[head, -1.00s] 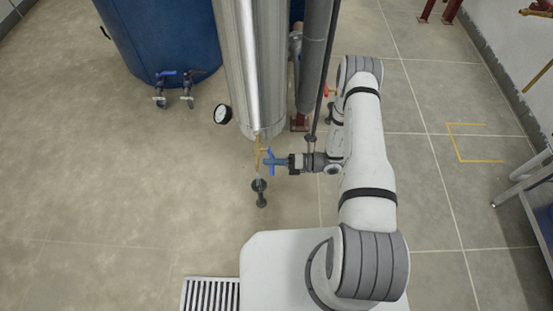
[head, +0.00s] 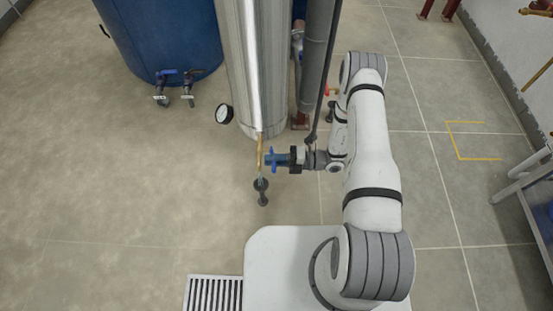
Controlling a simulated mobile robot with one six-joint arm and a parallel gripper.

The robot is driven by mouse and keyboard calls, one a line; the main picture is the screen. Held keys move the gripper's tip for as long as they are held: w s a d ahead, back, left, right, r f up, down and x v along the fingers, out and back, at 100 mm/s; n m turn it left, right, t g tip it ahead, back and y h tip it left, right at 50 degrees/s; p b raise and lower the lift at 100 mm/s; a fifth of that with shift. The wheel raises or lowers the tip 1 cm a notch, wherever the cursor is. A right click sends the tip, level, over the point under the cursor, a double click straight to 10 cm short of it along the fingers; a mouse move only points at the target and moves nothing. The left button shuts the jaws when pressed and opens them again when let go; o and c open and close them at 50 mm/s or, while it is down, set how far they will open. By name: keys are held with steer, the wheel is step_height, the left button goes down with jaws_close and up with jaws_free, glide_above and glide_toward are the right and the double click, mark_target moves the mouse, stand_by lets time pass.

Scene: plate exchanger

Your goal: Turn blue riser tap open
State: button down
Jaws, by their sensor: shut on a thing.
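The blue riser tap (head: 273,159) sits on a thin brass riser pipe (head: 260,150) in front of the tall silver cylinder. Its blue handle shows as a narrow upright shape at the end of my gripper (head: 281,160). My gripper reaches in from the right and is shut on the blue tap handle. The fingertips are small here and partly merge with the handle, so the exact grip is hard to see.
A silver cylinder (head: 240,60) and a grey pipe (head: 316,60) stand behind the tap. A pressure gauge (head: 224,114) is left of it. A blue tank (head: 165,40) with two small taps stands at the back left. A floor grate (head: 213,293) lies front left. Left floor is clear.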

steer(key=shift+d, duration=0.25)
steer(key=c, duration=1.3)
jaws_free()
steer(key=shift+a, duration=0.1)
steer(key=d+p, duration=0.1)
steer(key=d, duration=0.7)
steer(key=shift+a, duration=0.1)
